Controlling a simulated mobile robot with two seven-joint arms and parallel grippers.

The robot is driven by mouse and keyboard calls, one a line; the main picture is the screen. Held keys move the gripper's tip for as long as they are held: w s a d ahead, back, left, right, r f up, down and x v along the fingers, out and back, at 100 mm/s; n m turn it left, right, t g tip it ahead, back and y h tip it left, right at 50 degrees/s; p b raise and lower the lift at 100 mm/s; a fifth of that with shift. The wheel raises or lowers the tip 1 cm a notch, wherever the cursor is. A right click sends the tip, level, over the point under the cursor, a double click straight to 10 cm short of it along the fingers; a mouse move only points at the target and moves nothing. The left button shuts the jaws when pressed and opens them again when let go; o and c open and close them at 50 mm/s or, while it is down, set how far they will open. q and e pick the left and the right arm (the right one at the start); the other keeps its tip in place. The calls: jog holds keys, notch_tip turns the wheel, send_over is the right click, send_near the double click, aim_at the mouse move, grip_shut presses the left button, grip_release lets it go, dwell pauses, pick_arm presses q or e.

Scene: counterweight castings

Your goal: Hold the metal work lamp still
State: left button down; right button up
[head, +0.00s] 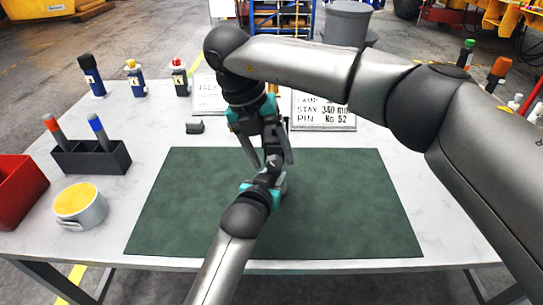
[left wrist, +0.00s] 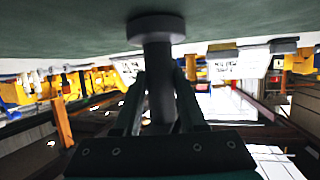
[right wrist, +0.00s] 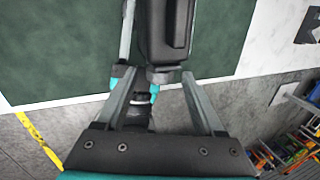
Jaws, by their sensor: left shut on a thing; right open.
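The metal work lamp appears in the left wrist view as a dark post with a wide round end (left wrist: 157,29) against the green mat. My left gripper (head: 270,184) is low over the middle of the mat, its fingers closed around that post. In the head view the lamp is mostly hidden by my grippers. My right gripper (head: 270,158) hangs just above the left one, pointing down, with its fingers apart. In the right wrist view its open fingers are on either side of a dark part with teal pieces; I cannot tell whether they touch it.
The green mat (head: 170,220) is otherwise clear. At left are a red bin (head: 18,188), a grey pot (head: 82,208) with yellow inside and a dark marker holder (head: 92,158). Several small bottles (head: 135,78) stand behind. Two sign plates, one being the lamp sign (head: 335,115), stand at the back.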

jog(key=v, duration=1.1)
jog(key=shift+s+d+n+t+y, duration=0.7)
jog(key=shift+s+d+t+y, duration=1.45)
jog(key=shift+d+y, duration=1.25)
jog(key=x, duration=0.8)
jog(key=d+x, duration=0.1)
jog(key=x, duration=0.3)
jog(key=shift+s+f, duration=0.25)
jog(key=shift+f, duration=0.1)
